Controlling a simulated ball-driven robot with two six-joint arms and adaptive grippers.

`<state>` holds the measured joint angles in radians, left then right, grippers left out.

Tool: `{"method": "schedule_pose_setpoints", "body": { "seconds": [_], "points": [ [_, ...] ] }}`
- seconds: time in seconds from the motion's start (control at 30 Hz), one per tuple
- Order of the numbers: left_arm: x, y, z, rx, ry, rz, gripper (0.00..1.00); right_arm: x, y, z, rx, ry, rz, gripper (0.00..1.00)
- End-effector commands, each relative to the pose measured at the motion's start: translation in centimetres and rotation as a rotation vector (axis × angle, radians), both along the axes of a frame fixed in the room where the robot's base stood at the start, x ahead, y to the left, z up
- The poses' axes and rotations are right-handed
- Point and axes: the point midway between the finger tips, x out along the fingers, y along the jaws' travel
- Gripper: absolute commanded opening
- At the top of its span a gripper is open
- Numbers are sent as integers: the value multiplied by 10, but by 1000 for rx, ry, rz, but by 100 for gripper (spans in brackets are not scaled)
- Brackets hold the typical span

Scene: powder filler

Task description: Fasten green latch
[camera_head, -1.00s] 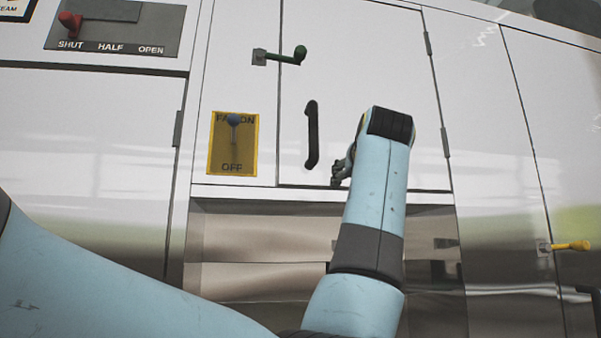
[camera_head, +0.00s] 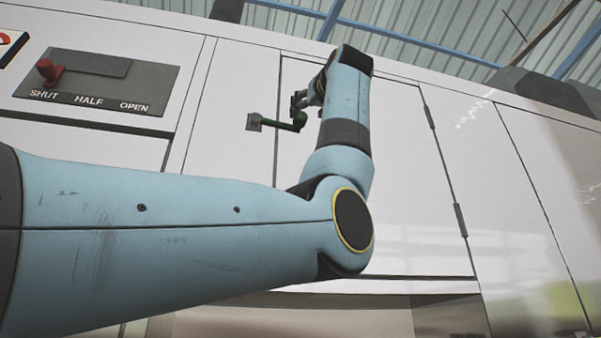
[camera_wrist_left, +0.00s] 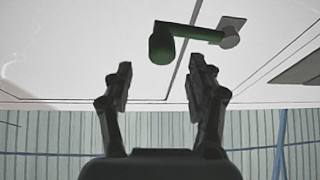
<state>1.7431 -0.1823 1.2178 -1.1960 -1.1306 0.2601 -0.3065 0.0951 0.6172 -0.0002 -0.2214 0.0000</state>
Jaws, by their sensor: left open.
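The green latch (camera_head: 284,122) is a lever with a round knob on a small grey plate, at the left edge of a white cabinet door (camera_head: 400,190). The lever reaches right from the plate across the door seam. My left gripper (camera_head: 297,101) is beside the knob, just above it in the head view, partly hidden by my arm. In the left wrist view the gripper (camera_wrist_left: 160,80) is open and empty, and the green latch (camera_wrist_left: 172,42) lies ahead of its fingertips, the knob roughly centred between them. I cannot tell if they touch. My right gripper is not in view.
A red lever (camera_head: 48,71) sits on a grey panel marked SHUT, HALF, OPEN (camera_head: 100,80) at the upper left. Door hinges (camera_head: 460,220) run along the door's right edge. My left arm covers much of the lower left.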

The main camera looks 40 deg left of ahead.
Motion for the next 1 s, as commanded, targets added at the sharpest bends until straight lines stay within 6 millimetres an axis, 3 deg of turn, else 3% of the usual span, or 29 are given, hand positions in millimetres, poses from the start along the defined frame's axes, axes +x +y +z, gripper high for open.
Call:
{"method": "schedule_pose_setpoints", "body": {
  "seconds": [0.13, 0.3, 0.43, 0.7, 1.0],
  "points": [
    [16, 24, 15, -1, 3, 4, 56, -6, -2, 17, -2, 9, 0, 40],
    [29, 41, 23, -1, 1, 1, 56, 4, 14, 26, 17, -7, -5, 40],
    [34, 47, 25, 0, 1, 0, 56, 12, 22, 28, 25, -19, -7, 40],
    [35, 48, 24, -1, 1, 0, 56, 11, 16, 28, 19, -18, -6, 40],
    [35, 48, 24, -1, 1, 0, 18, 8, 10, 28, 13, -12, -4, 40]
  ]
}}
